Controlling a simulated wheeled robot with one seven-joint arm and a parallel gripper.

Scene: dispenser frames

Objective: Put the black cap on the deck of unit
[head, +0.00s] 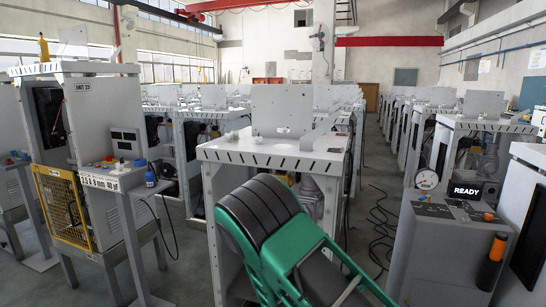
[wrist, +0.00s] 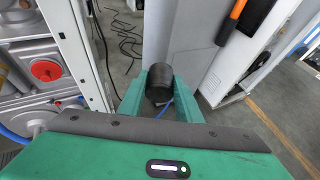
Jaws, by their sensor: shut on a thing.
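My gripper (wrist: 159,98) shows in the wrist view with its two green fingers shut on the black cap (wrist: 158,78). The cap is a dark cylinder standing out between the fingertips. In the head view my green and black arm fills the lower middle, and the fingertips and cap cannot be made out there. The nearest unit in the middle has a pale flat deck (head: 228,150) with a slotted front edge and an upright plate. Another unit (head: 88,120) at the left carries a small number sign and its own deck (head: 75,68). The task names no unit number.
A grey cabinet (head: 440,255) with a READY display (head: 466,190) and an orange-handled tool (head: 492,262) stands at the right. Black cables (head: 380,215) lie on the aisle floor.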

